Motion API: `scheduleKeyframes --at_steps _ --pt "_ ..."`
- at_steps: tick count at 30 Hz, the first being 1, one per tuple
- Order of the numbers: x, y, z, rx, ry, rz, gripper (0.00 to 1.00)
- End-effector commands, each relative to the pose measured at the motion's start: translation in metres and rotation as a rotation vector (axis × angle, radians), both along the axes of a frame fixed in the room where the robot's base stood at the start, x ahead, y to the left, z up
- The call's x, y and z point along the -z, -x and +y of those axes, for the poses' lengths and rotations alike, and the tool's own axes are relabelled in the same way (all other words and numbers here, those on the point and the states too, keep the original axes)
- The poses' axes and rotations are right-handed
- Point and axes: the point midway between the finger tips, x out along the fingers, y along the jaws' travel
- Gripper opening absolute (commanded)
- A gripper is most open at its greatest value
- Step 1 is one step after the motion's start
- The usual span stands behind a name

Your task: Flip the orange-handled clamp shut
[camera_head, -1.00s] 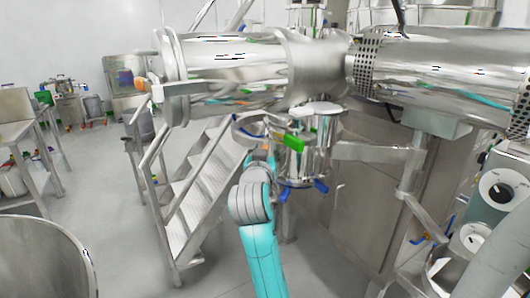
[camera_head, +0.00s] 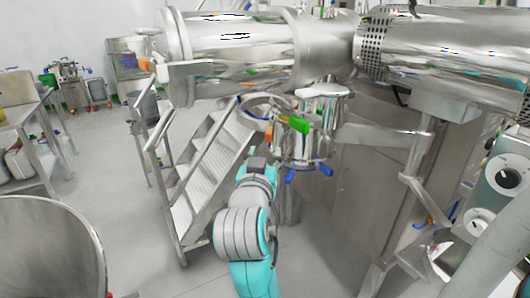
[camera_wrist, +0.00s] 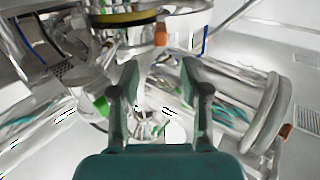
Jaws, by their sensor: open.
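An orange handle (camera_head: 268,134) shows at the left side of the steel vessel (camera_head: 312,148) under the horizontal cylinder. A metal ring (camera_head: 262,108) juts out to the left just above it; I cannot tell how far the clamp is open. My gripper (camera_head: 256,165) is below and slightly left of the handle, apart from it. In the wrist view my gripper (camera_wrist: 160,72) has its two fingers spread with nothing between them. An orange handle (camera_wrist: 161,35) shows beyond the fingertips, below a dark and yellow band. A green handle (camera_head: 299,123) is on the vessel's front.
Blue handles (camera_head: 295,176) hang under the vessel. A second orange part (camera_head: 146,64) is at the cylinder's left end. Metal stairs (camera_head: 197,180) stand left of my arm. A steel cabinet (camera_head: 370,190) and control knobs (camera_head: 503,178) are to the right. Open floor lies at the left.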

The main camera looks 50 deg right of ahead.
Motion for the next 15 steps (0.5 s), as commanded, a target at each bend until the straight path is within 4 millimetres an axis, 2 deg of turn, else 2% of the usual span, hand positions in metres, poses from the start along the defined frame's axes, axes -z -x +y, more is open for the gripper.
scheduleKeyframes --at_steps 5,10,11,15 --pt "0.0 0.0 0.0 0.0 0.0 0.0 0.46" --pt "0.001 -0.004 0.001 0.006 0.02 0.042 0.03" --pt "0.001 -0.006 0.001 0.009 0.031 0.063 0.0" --pt "0.004 -0.019 0.003 0.038 0.117 0.24 0.0"
